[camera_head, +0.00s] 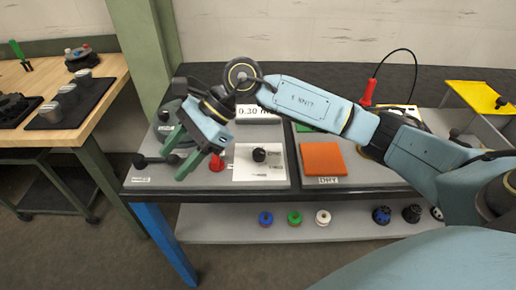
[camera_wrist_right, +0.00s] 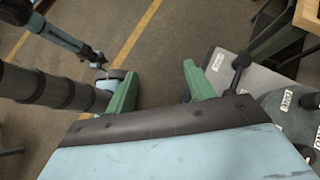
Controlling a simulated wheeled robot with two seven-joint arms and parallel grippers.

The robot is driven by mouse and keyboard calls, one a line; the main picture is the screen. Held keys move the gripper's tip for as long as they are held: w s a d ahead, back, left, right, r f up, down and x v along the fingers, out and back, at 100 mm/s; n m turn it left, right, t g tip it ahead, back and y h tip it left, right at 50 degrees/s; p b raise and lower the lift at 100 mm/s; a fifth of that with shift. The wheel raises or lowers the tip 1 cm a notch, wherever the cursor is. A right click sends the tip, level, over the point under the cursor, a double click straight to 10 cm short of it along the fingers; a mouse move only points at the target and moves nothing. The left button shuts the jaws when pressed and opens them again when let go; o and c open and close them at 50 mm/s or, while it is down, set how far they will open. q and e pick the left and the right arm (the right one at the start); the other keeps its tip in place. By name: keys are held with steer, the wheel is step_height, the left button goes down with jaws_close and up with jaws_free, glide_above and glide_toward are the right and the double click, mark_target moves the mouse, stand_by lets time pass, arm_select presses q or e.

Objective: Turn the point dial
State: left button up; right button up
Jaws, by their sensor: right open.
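A black knob (camera_head: 259,154) stands on a white panel (camera_head: 245,175) with small printed labels, below a display that reads about 0.30. It looks like a dial, but I cannot tell whether it is the point dial, nor where it points. My right gripper (camera_head: 174,160) has green fingers, spread open and empty, over the bench's left end, left of the knob. In the right wrist view the fingers (camera_wrist_right: 160,70) are apart with only floor showing between them. A black ball-ended lever (camera_wrist_right: 239,66) shows just right of them.
A red knob (camera_head: 217,162) stands between my right gripper and the white panel. An orange pad (camera_head: 322,159) lies to the right. The lower shelf (camera_head: 345,225) holds coloured spools. A wooden table (camera_head: 95,90) stands at the left, with a floor gap before the bench.

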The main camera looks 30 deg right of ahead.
steer(key=w+d+f+n+h, duration=0.1)
steer(key=w+d+h, duration=0.2)
steer(key=d+h, duration=0.5)
steer(key=r+h, duration=0.2)
glide_above(258, 153)
step_height(258, 153, down, 13)
steer(key=shift+f, duration=0.15)
steer(key=c, duration=1)
